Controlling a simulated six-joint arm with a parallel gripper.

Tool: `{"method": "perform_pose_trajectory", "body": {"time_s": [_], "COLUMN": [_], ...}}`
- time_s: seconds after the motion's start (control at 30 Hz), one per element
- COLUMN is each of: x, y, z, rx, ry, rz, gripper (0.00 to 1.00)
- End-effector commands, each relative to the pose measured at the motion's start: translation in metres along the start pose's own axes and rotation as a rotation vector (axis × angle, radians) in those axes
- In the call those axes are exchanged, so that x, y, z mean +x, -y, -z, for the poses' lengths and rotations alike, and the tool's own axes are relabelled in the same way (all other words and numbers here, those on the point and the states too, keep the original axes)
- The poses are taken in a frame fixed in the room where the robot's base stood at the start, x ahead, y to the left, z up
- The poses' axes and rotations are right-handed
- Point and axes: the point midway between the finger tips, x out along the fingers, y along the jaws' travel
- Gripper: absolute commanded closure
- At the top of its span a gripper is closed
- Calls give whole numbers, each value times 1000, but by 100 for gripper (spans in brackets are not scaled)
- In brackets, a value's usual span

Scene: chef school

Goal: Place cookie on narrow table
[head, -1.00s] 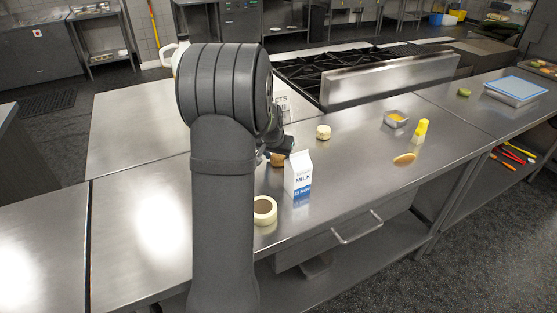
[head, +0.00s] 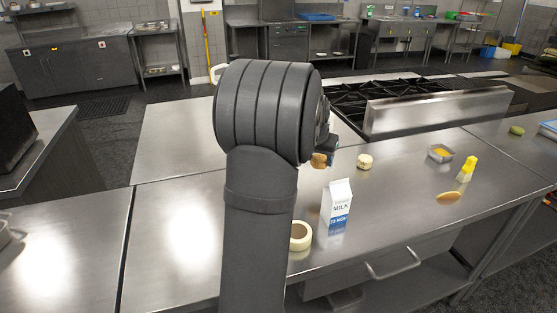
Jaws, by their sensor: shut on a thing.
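My gripper (head: 332,152) shows only in part behind my large grey arm, over the middle steel counter. It is shut on a small round brown thing, which looks like the cookie (head: 319,160). The cookie hangs above the counter, behind and left of the milk carton. My arm hides much of the gripper and how the fingers sit on the cookie. Several steel tables are in view, and I cannot tell which is the narrow table. One small table (head: 157,30) with a lower shelf stands by the far wall.
The counter (head: 400,215) holds a milk carton (head: 337,203), a cream ring (head: 300,236), a pale round piece (head: 365,161), a flat brown oval (head: 448,196), a yellow bottle (head: 467,169) and a small tray (head: 441,153). A stove (head: 430,112) stands behind. The left counters have bare room.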

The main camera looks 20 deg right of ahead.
Motion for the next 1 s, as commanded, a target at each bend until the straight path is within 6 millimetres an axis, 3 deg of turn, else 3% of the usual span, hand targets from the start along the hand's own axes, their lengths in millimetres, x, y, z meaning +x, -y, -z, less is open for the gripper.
{"method": "perform_pose_trajectory", "body": {"time_s": [0.27, 0.57, 0.87, 1.0], "x": [-15, -63, -70, -77], "y": [0, 0, 59, 103], "z": [7, 29, 10, -7], "rx": [0, 1, -152, -270], "ry": [-2, -4, 13, 21], "rz": [1, 1, 64, 114], "gripper": [71, 71, 71, 71]}}
